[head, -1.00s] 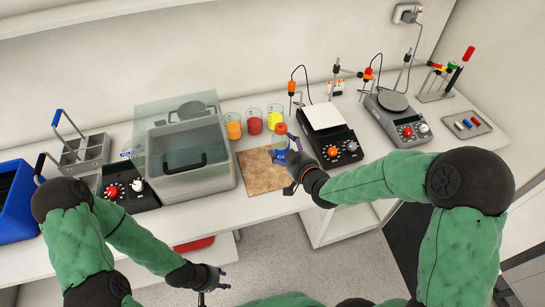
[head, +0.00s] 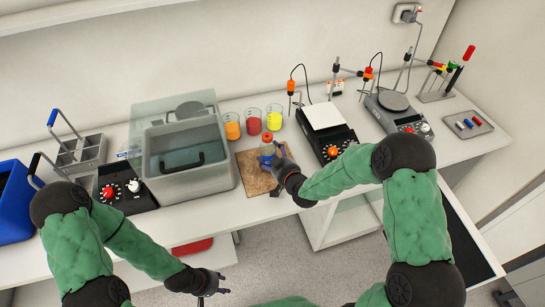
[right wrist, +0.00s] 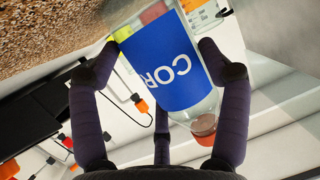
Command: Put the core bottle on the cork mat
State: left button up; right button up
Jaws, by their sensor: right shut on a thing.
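The core bottle (right wrist: 170,60), clear with a blue label reading "COR", is between the fingers of my right gripper (right wrist: 160,62) in the right wrist view. In the head view the bottle (head: 267,150) shows an orange-red cap on top and looks roughly upright. My right gripper (head: 275,159) is shut on it, over the cork mat (head: 258,184). The brown speckled mat also shows in the right wrist view (right wrist: 45,25). I cannot tell whether the bottle's base touches it. My left gripper (head: 218,283) is empty and open, low in front of the bench.
Beakers of orange (head: 232,128), red (head: 253,124) and yellow (head: 274,120) liquid stand behind the mat. A water bath (head: 190,185) is close on its left, a black-based scale-like device (head: 335,147) on its right. The mat's front part is clear.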

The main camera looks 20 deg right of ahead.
jog(key=shift+r, duration=0.15)
jog(key=o, duration=1.5)
jog(key=shift+f, duration=0.2)
jog(key=shift+c, duration=0.2)
jog(key=shift+r, duration=0.1)
jog(key=shift+s+d+r, duration=0.1)
jog(key=shift+s+r, duration=0.05)
jog(key=shift+s, duration=0.05)
jog(key=p+v, duration=0.1)
jog(key=v, duration=1)
jog(key=shift+s, duration=0.3)
jog(key=shift+r, duration=0.1)
